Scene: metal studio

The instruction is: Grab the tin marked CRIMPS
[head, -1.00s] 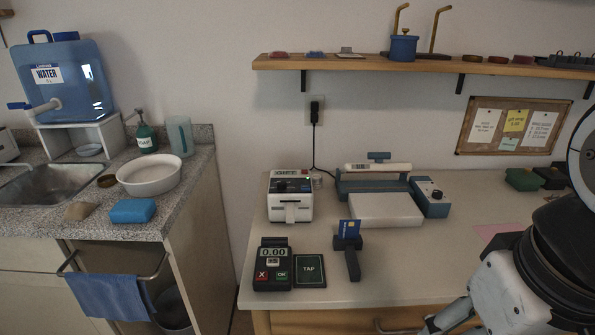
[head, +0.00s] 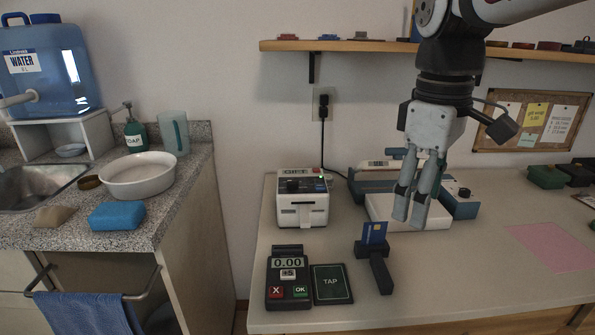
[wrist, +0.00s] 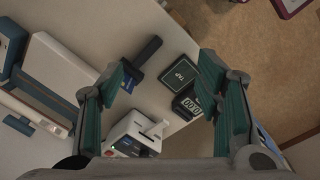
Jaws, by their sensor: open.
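No label reading CRIMPS can be read in either view. Small low round containers, brown and red (head: 549,45), stand on the wall shelf at the right, too small to read. My gripper (head: 409,217) hangs fingers down in front of the shelf, over the white flat-topped device on the desk. In the wrist view my gripper (wrist: 162,82) is open with nothing between its green-padded fingers. The arm hides the middle of the shelf.
On the desk are a label printer (head: 303,205), a card terminal (head: 288,280), a TAP pad (head: 331,284), a card in a black stand (head: 375,262) and a white-and-blue device (head: 463,203). A pink sheet (head: 553,246) lies right. The wooden shelf (head: 390,46) is above.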

